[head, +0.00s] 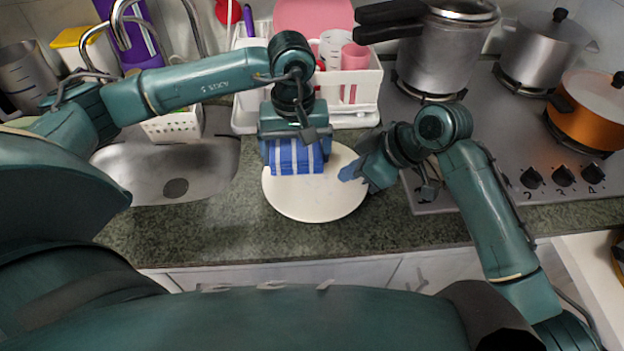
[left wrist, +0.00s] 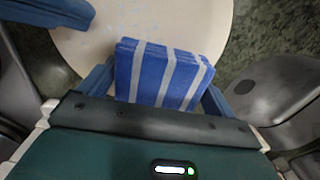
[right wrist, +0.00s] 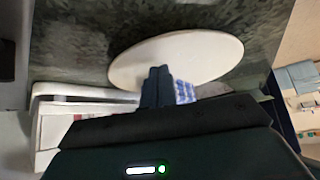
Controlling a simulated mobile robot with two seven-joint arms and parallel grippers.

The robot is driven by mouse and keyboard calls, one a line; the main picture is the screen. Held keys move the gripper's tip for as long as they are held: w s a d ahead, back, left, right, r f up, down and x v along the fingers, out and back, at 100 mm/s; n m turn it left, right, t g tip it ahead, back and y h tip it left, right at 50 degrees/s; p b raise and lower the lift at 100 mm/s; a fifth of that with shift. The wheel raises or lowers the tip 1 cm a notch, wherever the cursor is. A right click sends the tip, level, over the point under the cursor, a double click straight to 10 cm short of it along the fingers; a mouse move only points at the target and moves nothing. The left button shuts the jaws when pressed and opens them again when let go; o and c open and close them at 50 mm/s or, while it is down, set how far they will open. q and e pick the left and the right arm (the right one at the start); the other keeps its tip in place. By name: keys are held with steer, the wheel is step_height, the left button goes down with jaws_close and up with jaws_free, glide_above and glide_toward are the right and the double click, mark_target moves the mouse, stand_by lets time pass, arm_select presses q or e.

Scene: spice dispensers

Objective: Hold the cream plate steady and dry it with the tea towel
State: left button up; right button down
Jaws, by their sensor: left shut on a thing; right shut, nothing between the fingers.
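The cream plate (head: 318,205) lies flat on the green counter between the sink and the stove. My left gripper (head: 296,162) is shut on the folded blue tea towel with white stripes (head: 295,157), which is over the left part of the plate. The towel fills the space between the fingers in the left wrist view (left wrist: 165,75); whether it presses on the plate is hard to tell. My right gripper (head: 352,176) is shut and empty at the plate's right side, fingertips over or at its rim. The plate also shows in the right wrist view (right wrist: 190,58).
A sink (head: 205,165) lies to the left. A white dish rack (head: 362,92) with pink cups stands behind the plate. The stove (head: 470,130) on the right holds a pressure cooker (head: 445,45) and an orange pan (head: 590,115). Counter in front of the plate is clear.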

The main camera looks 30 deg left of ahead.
mark_target(280, 186)
arm_select(q)
steer(key=shift+w, duration=0.35)
steer(key=shift+s+d, duration=0.15)
steer(key=shift+s, duration=1.65)
steer(key=shift+s+d+f, duration=0.1)
steer(key=shift+s+d, duration=0.05)
steer(key=shift+s, duration=1.6)
steer(key=shift+w, duration=3.55)
steer(key=shift+s+a, duration=0.15)
steer(key=shift+s, duration=1.65)
steer(key=shift+s+a, duration=0.15)
steer(key=shift+s, duration=1.6)
step_height(280, 186, up, 7)
